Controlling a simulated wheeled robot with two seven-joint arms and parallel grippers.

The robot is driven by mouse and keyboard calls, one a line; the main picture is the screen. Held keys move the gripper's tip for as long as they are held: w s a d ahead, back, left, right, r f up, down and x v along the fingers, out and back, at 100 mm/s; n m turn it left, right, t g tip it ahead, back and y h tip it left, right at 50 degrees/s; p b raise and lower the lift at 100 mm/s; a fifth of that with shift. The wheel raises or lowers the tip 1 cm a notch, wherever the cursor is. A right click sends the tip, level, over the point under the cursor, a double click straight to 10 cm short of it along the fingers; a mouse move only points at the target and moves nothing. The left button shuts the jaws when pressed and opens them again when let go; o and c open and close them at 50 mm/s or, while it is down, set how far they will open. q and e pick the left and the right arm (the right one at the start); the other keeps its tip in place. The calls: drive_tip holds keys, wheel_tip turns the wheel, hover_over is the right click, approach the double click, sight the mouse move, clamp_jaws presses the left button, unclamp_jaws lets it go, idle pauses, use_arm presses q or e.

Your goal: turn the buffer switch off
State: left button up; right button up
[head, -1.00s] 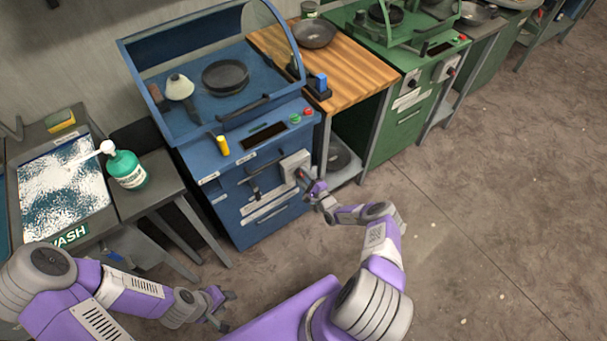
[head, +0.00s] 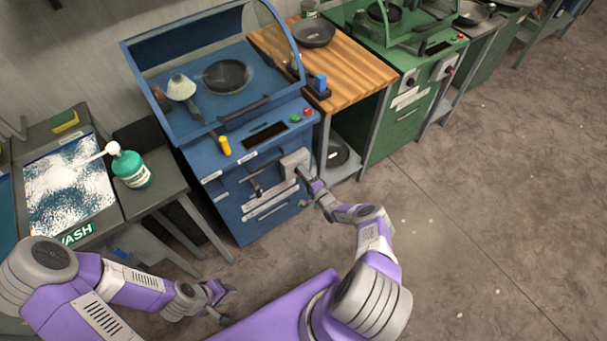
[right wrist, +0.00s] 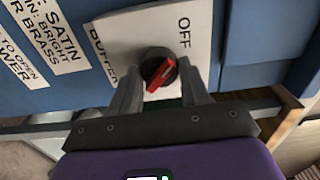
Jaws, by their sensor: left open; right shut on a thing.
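The buffer switch is a round black knob with a red bar handle (right wrist: 160,73). It sits on a white plate (right wrist: 130,28) on the front of the blue machine (head: 235,180). The plate reads OFF at upper right and BUFFER at left in the right wrist view. The red bar is tilted, its upper end leaning right. My right gripper (right wrist: 160,85) has a finger on each side of the knob and is shut on it. In the head view my right gripper (head: 305,178) covers the knob. My left gripper (head: 226,304) is open and empty, low above the floor.
A green machine (head: 405,125) stands right of a wooden-topped table (head: 340,75) with a pan (head: 313,33). A wash station (head: 110,200) and green bottle (head: 132,170) stand at left. Floor is clear at right.

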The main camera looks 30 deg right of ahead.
idle(0.3)
drive_tip(key=o, duration=1)
drive_tip(key=shift+o, duration=0.2)
drive_tip(key=shift+s, duration=0.15)
drive_tip(key=s+p, duration=0.2)
drive_tip(key=s, duration=0.5)
drive_tip(key=shift+s+d+p, duration=0.15)
drive_tip(key=shift+d+p, duration=0.2)
